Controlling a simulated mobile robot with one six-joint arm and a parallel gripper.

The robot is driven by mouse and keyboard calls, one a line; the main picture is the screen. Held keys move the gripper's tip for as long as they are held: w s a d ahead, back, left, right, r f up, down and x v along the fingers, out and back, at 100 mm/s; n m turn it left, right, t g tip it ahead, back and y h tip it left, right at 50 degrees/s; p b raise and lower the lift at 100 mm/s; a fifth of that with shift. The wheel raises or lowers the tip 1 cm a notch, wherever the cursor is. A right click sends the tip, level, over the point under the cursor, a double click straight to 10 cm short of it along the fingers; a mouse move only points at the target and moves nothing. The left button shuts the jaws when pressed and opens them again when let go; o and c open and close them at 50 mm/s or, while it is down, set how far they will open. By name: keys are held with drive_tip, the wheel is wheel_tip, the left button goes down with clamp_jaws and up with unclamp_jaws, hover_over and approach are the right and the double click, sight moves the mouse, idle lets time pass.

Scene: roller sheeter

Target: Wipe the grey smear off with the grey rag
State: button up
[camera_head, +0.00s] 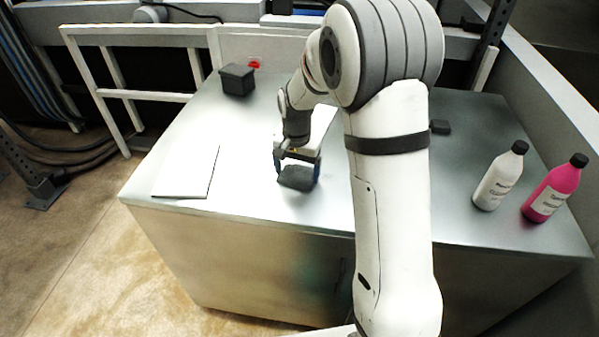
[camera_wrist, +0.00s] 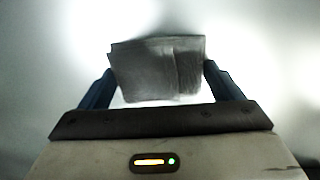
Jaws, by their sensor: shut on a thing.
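The grey rag (camera_head: 296,178) is a folded dark pad between the two blue fingers of my gripper (camera_head: 297,168). It also shows in the wrist view (camera_wrist: 158,70), where the fingers sit at its left and right sides. My gripper is shut on the rag and points down over the front middle of the metal worktop (camera_head: 250,200). I cannot tell whether the rag touches the surface. I cannot make out the grey smear in either view; the rag and my arm hide part of the worktop.
A white flat panel (camera_head: 187,172) lies at the left front edge. A black box (camera_head: 237,80) stands at the back left. A small dark block (camera_head: 440,127) lies right of my arm. A white bottle (camera_head: 498,180) and a pink bottle (camera_head: 553,192) stand at the right.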

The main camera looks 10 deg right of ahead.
drive_tip(key=shift+w+d+p, duration=0.15)
drive_tip(key=shift+w+d, duration=0.15)
drive_tip(key=shift+w, duration=0.6)
drive_tip(key=shift+w+d+p, duration=0.2)
drive_tip(key=shift+w+d, duration=0.05)
drive_tip(key=shift+w, duration=0.6)
drive_tip(key=shift+w+d+p, duration=0.15)
drive_tip(key=shift+w+d, duration=0.15)
drive_tip(key=shift+w, duration=0.6)
drive_tip(key=shift+r+p, duration=1.8)
drive_tip(key=shift+r, duration=1.25)
wheel_tip(320, 180, up, 3)
drive_tip(key=shift+f+p, duration=0.1)
drive_tip(key=shift+p, duration=0.8)
